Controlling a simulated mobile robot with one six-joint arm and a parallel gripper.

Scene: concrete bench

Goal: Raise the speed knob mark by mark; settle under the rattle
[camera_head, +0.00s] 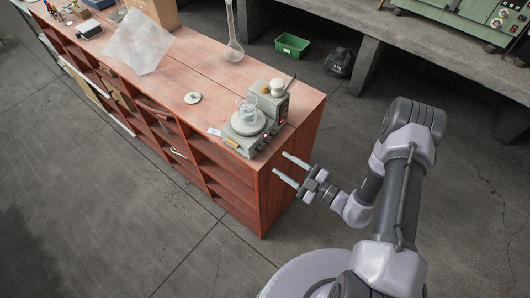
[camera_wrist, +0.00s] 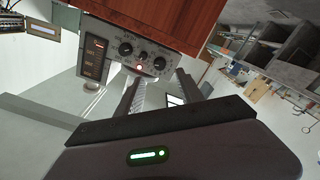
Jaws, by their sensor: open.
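A grey stirrer (camera_head: 247,141) sits near the front end of the red bench. A glass beaker (camera_head: 246,112) stands on its round plate (camera_head: 248,124). In the wrist view its control panel (camera_wrist: 141,49) appears upside down, with two dark round knobs, one on the left (camera_wrist: 126,49) and one on the right (camera_wrist: 159,63). I cannot read which is the speed knob. A small red light (camera_wrist: 139,68) glows between them. My gripper (camera_head: 280,163) is open and empty, off the bench end, pointing toward the panel; its fingers (camera_wrist: 159,78) are apart from the knobs.
A taller grey unit with a white round top (camera_head: 277,87) stands behind the beaker. A green bin (camera_head: 292,44) is on the floor. Floor around my arm is clear.

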